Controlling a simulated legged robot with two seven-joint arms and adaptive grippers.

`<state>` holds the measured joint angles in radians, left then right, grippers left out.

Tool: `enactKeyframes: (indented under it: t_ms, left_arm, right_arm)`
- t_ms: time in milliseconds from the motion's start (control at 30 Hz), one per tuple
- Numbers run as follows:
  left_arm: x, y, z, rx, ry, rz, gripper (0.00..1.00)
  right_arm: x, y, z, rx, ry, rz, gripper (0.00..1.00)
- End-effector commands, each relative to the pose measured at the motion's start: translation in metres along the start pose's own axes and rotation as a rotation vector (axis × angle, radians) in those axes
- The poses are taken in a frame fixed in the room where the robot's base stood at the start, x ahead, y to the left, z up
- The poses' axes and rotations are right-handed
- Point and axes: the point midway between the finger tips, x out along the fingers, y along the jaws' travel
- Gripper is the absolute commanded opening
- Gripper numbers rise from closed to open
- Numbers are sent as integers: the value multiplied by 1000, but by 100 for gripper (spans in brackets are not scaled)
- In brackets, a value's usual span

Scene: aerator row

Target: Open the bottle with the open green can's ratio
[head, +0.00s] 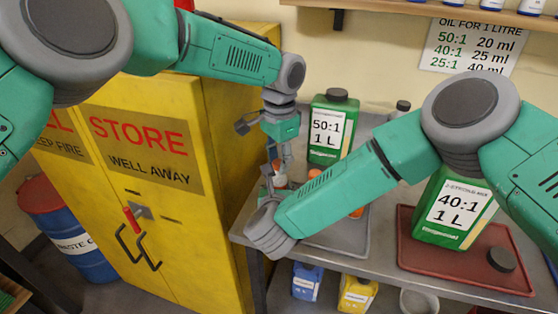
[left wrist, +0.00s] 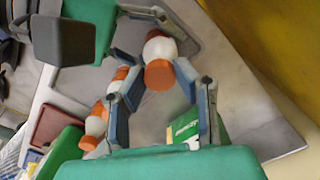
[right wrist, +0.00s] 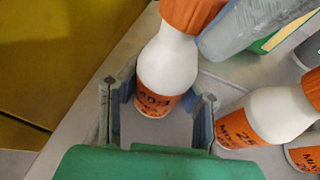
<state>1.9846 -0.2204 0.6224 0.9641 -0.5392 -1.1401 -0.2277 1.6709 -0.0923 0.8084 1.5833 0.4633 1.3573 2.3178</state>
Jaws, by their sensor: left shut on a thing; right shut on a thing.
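A green can labelled 40:1 (head: 453,208) stands on a red tray with a dark round cap (head: 503,259) lying beside it; my right arm hides its top. Another green can labelled 50:1 (head: 331,128) has its dark cap on. My left gripper (head: 279,152) is shut on the orange cap (left wrist: 158,75) of a white bottle, from above. My right gripper (right wrist: 160,105) is shut around the body of that same bottle (right wrist: 168,65). The bottle's orange label shows, but I cannot read its ratio surely. Another bottle (right wrist: 265,115) beside it shows "25".
The other orange-capped bottles (left wrist: 95,125) stand close by on the grey tray (head: 338,243). The red tray (head: 465,274) is to the right. A yellow cabinet (head: 170,170) stands close on the left. A wall chart (head: 472,46) lists oil ratios.

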Motion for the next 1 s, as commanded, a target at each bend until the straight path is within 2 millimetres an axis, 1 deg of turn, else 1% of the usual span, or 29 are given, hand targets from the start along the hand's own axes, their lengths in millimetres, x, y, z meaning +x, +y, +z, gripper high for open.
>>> enactKeyframes:
  t_ms: [367,1000]
  left_arm:
    - [0,1,0,2,-2,2,0]
    - [-21,1,0,2,-2,1,0]
  right_arm:
    - [0,0,-1,0,2,0,0]
    - [0,0,0,0,1,0,0]
